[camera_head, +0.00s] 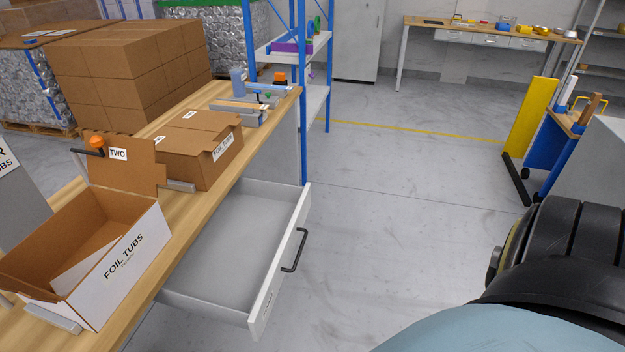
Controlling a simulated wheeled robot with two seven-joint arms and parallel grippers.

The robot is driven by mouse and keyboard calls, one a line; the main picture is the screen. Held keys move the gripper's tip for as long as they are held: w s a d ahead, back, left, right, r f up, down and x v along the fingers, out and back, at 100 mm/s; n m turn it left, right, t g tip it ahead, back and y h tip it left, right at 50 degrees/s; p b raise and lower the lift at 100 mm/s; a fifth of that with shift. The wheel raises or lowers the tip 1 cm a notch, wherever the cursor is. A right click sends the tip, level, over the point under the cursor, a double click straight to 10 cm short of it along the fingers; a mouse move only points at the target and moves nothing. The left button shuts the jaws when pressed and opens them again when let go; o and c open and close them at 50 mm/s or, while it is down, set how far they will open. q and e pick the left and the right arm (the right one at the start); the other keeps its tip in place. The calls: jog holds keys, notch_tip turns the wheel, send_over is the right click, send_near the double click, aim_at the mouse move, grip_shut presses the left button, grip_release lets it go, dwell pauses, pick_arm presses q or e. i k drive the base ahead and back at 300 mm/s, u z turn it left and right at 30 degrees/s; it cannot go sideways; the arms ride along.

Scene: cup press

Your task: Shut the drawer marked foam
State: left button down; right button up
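An open drawer (232,240) sticks out from under the wooden workbench (200,200) toward the floor on the right. It is grey inside and looks empty. Its white front panel (282,262) carries a black bar handle (295,250). A small label (267,304) sits near the panel's closer end, too small to read, so I cannot confirm that it says foam. Neither of my grippers is in view, and nothing touches the handle.
An open FOIL TUBS box (136,248) and a closed labelled carton (195,145) stand on the bench. A blue rack post (303,100) rises beyond the drawer. Floor (400,220) right of the drawer is clear. A yellow panel (531,125) stands at right.

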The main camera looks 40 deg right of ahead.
aim_at(233, 272)
jog(key=z, duration=0.05)
jog(key=i, duration=0.4)
jog(key=z, duration=0.7)
